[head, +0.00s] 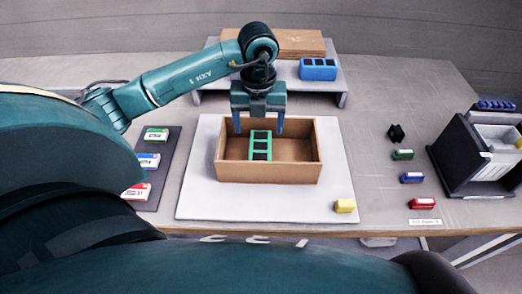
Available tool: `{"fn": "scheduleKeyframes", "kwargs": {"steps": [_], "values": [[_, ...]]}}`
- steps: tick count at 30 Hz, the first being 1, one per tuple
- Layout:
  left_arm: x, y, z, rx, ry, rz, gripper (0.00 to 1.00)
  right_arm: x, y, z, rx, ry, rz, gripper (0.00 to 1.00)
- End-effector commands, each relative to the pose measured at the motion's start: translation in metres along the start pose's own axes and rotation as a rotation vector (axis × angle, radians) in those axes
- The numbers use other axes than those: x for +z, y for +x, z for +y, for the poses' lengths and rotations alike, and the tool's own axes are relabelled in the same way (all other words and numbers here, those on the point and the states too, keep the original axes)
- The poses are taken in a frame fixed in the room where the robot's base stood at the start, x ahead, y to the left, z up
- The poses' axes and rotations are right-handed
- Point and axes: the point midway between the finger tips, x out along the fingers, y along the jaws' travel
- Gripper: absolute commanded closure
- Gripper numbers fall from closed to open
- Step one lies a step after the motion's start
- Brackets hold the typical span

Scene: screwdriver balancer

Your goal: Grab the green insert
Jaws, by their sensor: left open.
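The green insert (260,146) is a green frame with dark square compartments. It is inside the open brown box (297,170) and leans or lies near the middle of it. The box stands on a white mat (196,194). My left gripper (259,126) points down over the back of the box, with its two blue fingers apart on either side of the insert's upper end. It looks empty, and I cannot tell its exact height above the insert. My right gripper is not in view.
A raised shelf behind holds a blue insert (318,69) and a flat brown carton (297,42). Several small coloured blocks and a dark bin (462,150) stand at right.

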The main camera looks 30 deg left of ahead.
Motion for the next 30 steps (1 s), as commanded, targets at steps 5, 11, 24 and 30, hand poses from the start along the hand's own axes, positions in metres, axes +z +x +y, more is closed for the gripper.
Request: {"fn": "scheduleKeyframes", "kwargs": {"steps": [5,11,24,30], "values": [[-0.001,0.025,-0.001,-0.001,0.002,0.002,0.25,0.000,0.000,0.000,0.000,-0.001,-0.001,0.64],[-0.002,0.039,-0.002,-0.001,0.003,0.003,0.25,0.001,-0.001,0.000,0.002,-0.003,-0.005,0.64],[-0.005,0.082,-0.004,-0.002,0.004,0.001,0.25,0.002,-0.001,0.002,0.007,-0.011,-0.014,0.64],[-0.005,0.081,-0.004,-0.003,0.004,0.001,0.30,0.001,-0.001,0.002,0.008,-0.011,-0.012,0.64]]}}
